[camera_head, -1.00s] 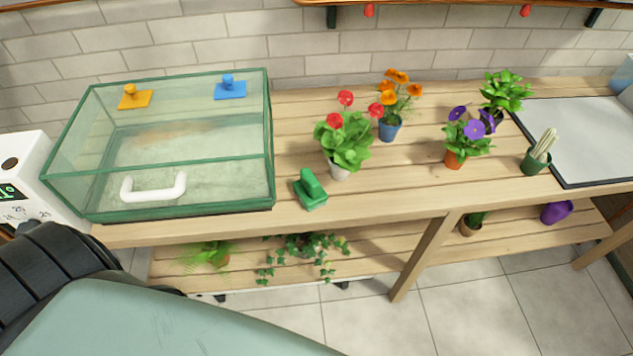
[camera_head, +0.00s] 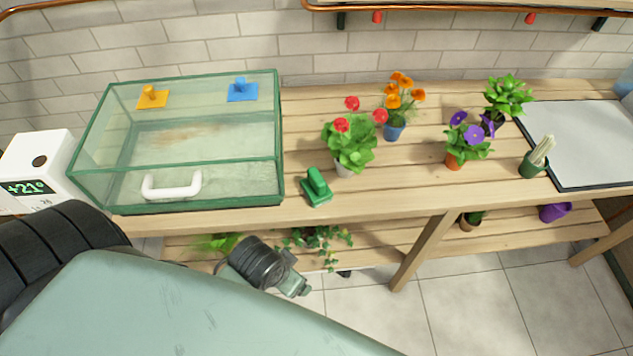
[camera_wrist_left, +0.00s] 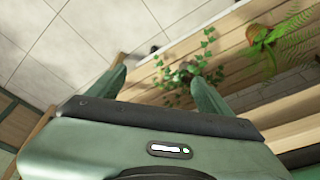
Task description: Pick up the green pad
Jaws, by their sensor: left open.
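The green pad (camera_head: 317,187) lies on the wooden bench top near its front edge, right of the glass tank. It has a flat base with a raised grip on top. My left gripper (camera_head: 303,290) is in front of the bench, below the top's edge and short of the pad. In the left wrist view its two fingers (camera_wrist_left: 160,85) are spread with nothing between them. That view looks toward the lower shelf, and the green pad does not show there. My right gripper is in neither view.
A glass tank (camera_head: 180,208) with a white handle stands left of the pad, with orange (camera_head: 152,97) and blue (camera_head: 242,90) pads on its back wall. A red-flowered pot (camera_head: 348,150) stands close behind the green pad. A trailing ivy (camera_wrist_left: 185,75) sits on the lower shelf.

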